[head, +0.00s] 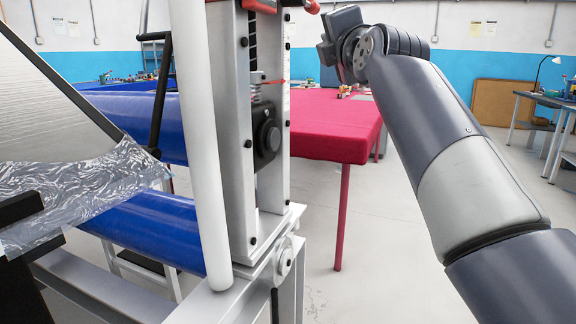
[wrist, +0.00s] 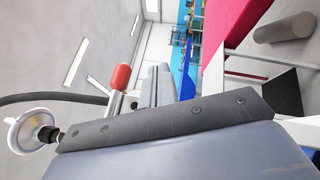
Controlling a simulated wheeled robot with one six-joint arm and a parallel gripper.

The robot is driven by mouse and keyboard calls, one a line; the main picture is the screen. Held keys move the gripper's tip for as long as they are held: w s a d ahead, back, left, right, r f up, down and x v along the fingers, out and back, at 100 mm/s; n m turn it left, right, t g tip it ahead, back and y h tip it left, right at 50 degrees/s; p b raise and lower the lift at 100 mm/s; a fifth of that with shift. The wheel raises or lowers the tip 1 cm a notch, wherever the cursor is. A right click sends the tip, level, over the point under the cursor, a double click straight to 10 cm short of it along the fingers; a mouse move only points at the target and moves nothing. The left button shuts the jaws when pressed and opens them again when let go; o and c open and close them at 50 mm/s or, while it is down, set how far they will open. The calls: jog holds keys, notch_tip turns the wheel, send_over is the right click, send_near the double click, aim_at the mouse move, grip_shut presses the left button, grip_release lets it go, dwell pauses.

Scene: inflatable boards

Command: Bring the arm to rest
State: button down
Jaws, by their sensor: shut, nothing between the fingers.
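My arm (head: 460,170) rises from the lower right of the head view and leans up to the left. My gripper (head: 337,36) is the dark end of the arm, near the top centre. It is shut and holds nothing I can see; its fingertips are hard to make out. It stands in front of and above the red-covered table (head: 335,125), apart from it in the picture. In the wrist view, a grey surface with a dark bolted strip (wrist: 165,122) fills the lower part; I cannot tell for sure what it belongs to.
A grey metal frame with a white post (head: 203,140) stands close, left of my arm. Blue rolls (head: 155,230) and a silvery sheet (head: 80,190) are at the left. A workbench (head: 550,98) stands at the far right. Floor (head: 385,240) is clear between frame and arm.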

jog(key=v, duration=0.8)
jog(key=shift+f+b, duration=0.3)
jog(key=shift+f, duration=0.1)
jog(key=shift+f, duration=0.1)
